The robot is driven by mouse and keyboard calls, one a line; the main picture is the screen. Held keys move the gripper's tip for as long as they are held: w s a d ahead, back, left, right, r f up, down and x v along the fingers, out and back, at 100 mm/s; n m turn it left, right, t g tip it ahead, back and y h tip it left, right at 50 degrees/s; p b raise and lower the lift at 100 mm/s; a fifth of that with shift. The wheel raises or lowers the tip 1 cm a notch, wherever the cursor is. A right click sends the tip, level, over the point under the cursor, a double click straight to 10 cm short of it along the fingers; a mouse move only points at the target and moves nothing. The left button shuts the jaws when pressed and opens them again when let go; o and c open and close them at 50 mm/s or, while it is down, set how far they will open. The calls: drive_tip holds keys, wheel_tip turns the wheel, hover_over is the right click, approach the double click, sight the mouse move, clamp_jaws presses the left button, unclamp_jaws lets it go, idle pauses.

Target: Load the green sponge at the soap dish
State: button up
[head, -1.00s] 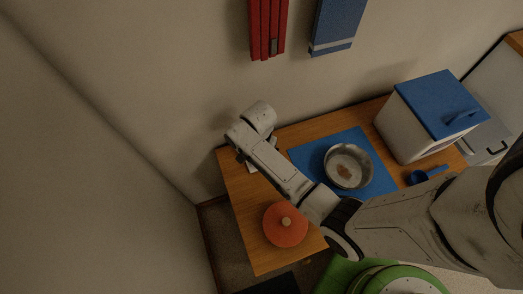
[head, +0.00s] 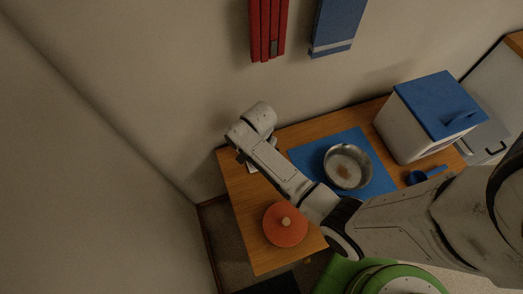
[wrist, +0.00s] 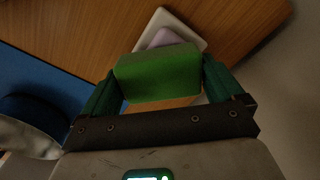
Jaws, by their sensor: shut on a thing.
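In the wrist view, my gripper (wrist: 160,82) is shut on the green sponge (wrist: 158,72), with a dark green finger on each side of it. A white soap dish (wrist: 160,17) with a pale purple piece (wrist: 166,37) in it lies on the wooden table beyond the sponge. The sponge hides part of the dish, and I cannot tell how far it is above it. In the head view, my arm reaches over the left end of the table, and the sponge is hidden behind it. A small pale bit of the dish (head: 250,167) seems to show beside my wrist.
A blue mat (head: 376,166) bears a metal pan (head: 347,166). An orange-red lidded pot (head: 285,224) stands at the table's front left. The wall runs close behind the table.

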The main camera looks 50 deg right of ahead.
drive_tip(key=shift+r+p, duration=3.2)
drive_tip(key=shift+r, duration=0.2)
